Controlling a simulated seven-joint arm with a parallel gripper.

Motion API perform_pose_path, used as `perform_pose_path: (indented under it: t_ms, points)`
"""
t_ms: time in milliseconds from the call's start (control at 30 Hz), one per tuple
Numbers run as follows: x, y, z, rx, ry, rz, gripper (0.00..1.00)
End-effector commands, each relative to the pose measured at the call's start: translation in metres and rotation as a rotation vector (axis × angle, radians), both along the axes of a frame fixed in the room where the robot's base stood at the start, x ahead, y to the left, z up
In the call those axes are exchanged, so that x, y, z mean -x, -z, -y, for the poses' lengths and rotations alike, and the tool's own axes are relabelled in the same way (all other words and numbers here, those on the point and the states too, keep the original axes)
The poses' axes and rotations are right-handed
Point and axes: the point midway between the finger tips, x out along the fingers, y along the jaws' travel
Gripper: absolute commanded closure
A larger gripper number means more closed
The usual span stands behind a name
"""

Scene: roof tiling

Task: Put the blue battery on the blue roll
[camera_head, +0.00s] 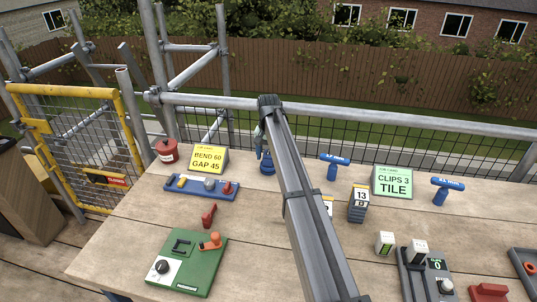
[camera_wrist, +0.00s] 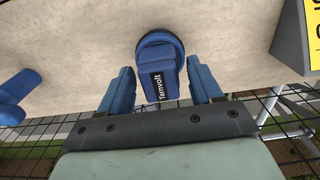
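The blue battery (camera_wrist: 160,80), labelled Tamvolt, lies between the fingers in the wrist view. It overlaps a round, darker blue shape, which appears to be the blue roll (camera_wrist: 160,36). In the head view the blue roll (camera_head: 267,168) stands on the bench behind my arm, right of the yellow sign. My gripper (camera_wrist: 160,88) has blue fingers on both sides of the battery, with a narrow gap on each side, so it looks open. In the head view my gripper (camera_head: 261,146) is small and partly hidden by my arm. Whether the battery rests fully on the roll is hard to tell.
The yellow sign (camera_head: 208,159) stands close left of the roll, a blue T-shaped tool (camera_head: 334,164) to its right. A blue tray (camera_head: 201,187), green box (camera_head: 188,264), grey numbered block (camera_head: 358,203) and green sign (camera_head: 392,181) are nearby. Mesh and a rail run behind.

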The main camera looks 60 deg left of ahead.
Motion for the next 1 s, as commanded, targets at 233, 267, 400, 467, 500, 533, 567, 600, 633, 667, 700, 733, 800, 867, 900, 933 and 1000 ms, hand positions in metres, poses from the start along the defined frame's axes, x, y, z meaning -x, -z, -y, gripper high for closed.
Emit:
perform_pose_path:
  t_ms: [233,267,400,467,500,533,567,600,633,667,700,733,800,867,900,933,1000]
  points:
    - [0.0,0.0,0.0,0.0,0.0,0.0,0.32]
    - [0.0,-0.001,0.0,0.0,0.0,0.0,0.32]
    - [0.0,-0.008,0.0,-0.001,0.0,0.001,0.32]
    - [0.0,-0.016,-0.001,-0.002,0.0,0.001,0.32]
    - [0.0,-0.022,-0.001,-0.002,0.0,0.001,0.32]
    - [0.0,-0.027,-0.001,-0.002,0.0,0.001,0.32]
    - [0.0,-0.032,-0.001,-0.002,0.0,0.001,0.32]
    - [0.0,-0.039,-0.001,-0.002,0.0,0.001,0.32]
    - [0.0,-0.045,-0.001,-0.002,0.0,0.001,0.32]
    - [0.0,-0.051,-0.001,-0.003,0.0,0.001,0.32]
    - [0.0,-0.059,-0.001,-0.002,0.0,0.001,0.32]
    - [0.0,-0.065,-0.001,-0.002,0.0,0.001,0.32]
    - [0.0,-0.077,-0.001,-0.002,0.0,0.001,0.32]
    - [0.0,-0.088,-0.001,-0.002,0.0,0.001,0.32]
    - [0.0,-0.094,-0.001,-0.001,0.0,0.001,0.32]
    - [0.0,-0.098,-0.001,-0.001,0.0,0.001,0.32]
    - [0.0,-0.106,-0.001,-0.001,0.0,0.001,0.32]
